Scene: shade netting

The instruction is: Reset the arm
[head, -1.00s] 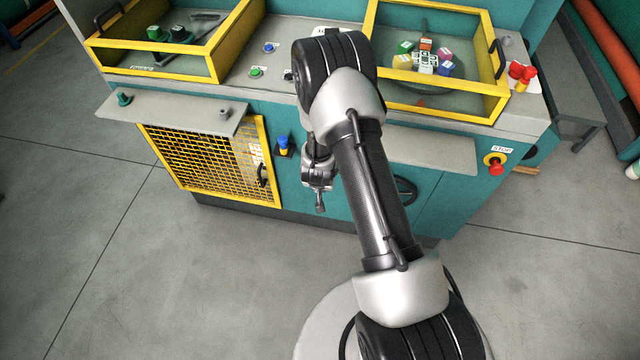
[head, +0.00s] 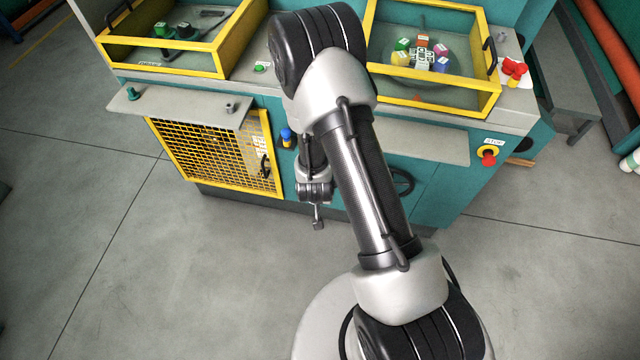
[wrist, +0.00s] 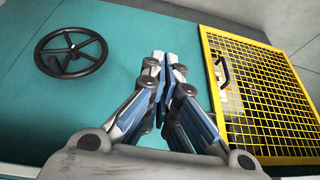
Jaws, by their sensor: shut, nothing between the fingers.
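My arm reaches from the bottom right of the head view up over the machine's front edge and folds down. My gripper (head: 318,222) hangs low before the teal front panel, just right of the yellow mesh door. In the wrist view my gripper (wrist: 165,62) shows its fingers drawn together with nothing between them. The gripper is apart from the panel and door as far as I can see. My upper arm hides part of the machine top.
The teal machine (head: 430,190) carries two yellow-framed guards, left (head: 215,62) and right (head: 440,108). A yellow mesh door (head: 215,155), a black handwheel (wrist: 70,53), a blue-topped knob (head: 287,137) and a red stop button (head: 488,158) are on its front. The floor (head: 180,290) is clear.

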